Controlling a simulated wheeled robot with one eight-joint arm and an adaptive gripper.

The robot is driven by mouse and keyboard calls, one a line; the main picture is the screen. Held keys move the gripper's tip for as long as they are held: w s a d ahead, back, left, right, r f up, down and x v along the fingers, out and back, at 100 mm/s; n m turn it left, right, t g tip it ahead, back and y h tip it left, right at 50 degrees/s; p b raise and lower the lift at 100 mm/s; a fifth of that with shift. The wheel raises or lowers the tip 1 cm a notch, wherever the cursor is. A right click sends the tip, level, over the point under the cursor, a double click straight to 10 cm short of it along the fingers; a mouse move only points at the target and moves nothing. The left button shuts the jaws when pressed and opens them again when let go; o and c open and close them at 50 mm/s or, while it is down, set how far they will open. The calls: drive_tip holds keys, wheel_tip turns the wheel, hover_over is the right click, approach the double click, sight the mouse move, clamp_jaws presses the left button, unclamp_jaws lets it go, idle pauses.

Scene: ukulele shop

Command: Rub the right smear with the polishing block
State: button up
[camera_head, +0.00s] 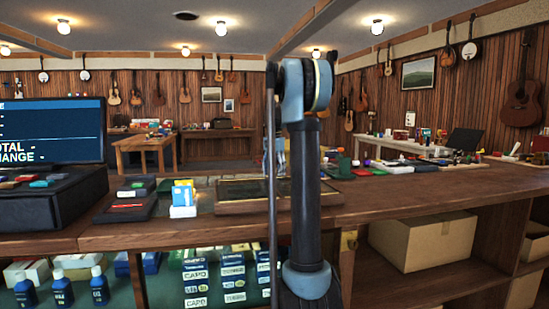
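A low wooden-framed panel (235,207) with a dark top lies on the counter, and my upright arm covers part of it. I cannot make out any smear on it at this size. I cannot pick out the polishing block for sure. A small blue and yellow item on a white base (183,211) stands left of the panel. My arm rises in front of the counter and bends at the top. A sliver of a bluish part shows just left of the arm, above the panel. My gripper's fingers do not show, and the arm hides the space behind it.
A black register with a screen (50,135) and a dark tray (125,208) stand on the left of the counter (400,197). The counter's right part is mostly bare. Small items line the back edge at right. A cardboard box (424,242) sits on the shelf below.

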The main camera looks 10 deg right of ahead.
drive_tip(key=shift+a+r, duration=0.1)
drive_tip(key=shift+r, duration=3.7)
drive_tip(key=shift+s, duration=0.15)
